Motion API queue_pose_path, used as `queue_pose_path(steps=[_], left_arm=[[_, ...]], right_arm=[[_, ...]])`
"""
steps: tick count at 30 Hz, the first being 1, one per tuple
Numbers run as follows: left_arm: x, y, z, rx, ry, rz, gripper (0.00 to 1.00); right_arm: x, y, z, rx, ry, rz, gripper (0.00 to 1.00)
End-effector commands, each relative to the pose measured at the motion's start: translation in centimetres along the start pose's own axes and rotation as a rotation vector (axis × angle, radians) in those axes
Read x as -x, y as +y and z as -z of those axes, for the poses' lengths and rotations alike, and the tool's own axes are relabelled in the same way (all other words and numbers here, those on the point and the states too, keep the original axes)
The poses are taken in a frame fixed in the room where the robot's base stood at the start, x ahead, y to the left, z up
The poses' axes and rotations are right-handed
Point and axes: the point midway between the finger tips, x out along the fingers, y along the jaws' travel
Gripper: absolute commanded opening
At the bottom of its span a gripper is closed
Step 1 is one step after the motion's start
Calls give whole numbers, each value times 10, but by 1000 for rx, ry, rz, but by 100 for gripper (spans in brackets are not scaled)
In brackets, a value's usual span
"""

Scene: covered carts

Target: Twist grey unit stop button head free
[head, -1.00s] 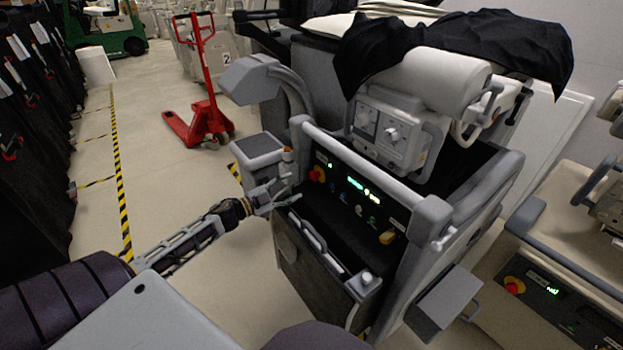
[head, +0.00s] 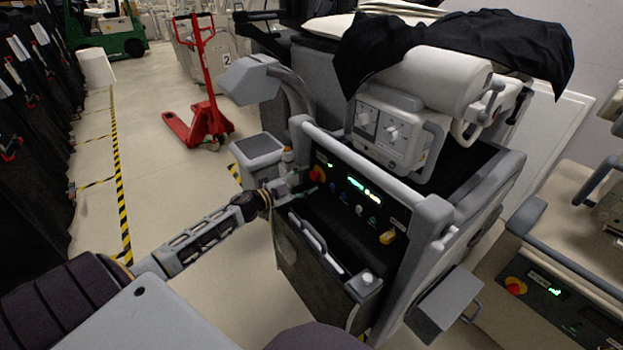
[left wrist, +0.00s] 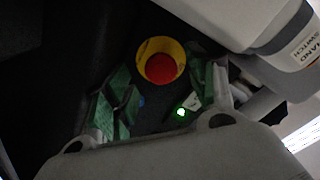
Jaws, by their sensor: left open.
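The grey unit (head: 400,210) is a cart with a dark sloped control panel. Its stop button (head: 318,174) has a red head with yellow around it and sits at the panel's left end. In the left wrist view the round red head (left wrist: 160,68) shows inside a yellow ring, ahead of and between my fingers. My left gripper (head: 303,184) is open just in front of the button, and it also shows in the left wrist view (left wrist: 160,100). I see no contact between the fingers and the head. My right gripper is not in view.
A light grey handle bar (head: 365,170) runs along the panel's upper edge, close above the button. A second cart with its own red stop button (head: 515,286) stands at the right. A red pallet jack (head: 200,115) stands on open floor at the back left.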

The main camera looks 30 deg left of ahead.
Motion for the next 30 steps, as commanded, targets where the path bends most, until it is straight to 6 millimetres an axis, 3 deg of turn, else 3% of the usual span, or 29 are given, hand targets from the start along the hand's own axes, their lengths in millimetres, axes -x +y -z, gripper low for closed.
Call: queue_pose_path(steps=[15, 28, 30], left_arm=[[-28, -1, 0, -1, 1, 1, 57], [-31, 0, 0, 0, 0, 0, 57], [-31, 0, 0, 0, 0, 0, 49]], right_arm=[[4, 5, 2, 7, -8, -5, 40], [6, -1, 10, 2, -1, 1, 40], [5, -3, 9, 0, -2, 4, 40]])
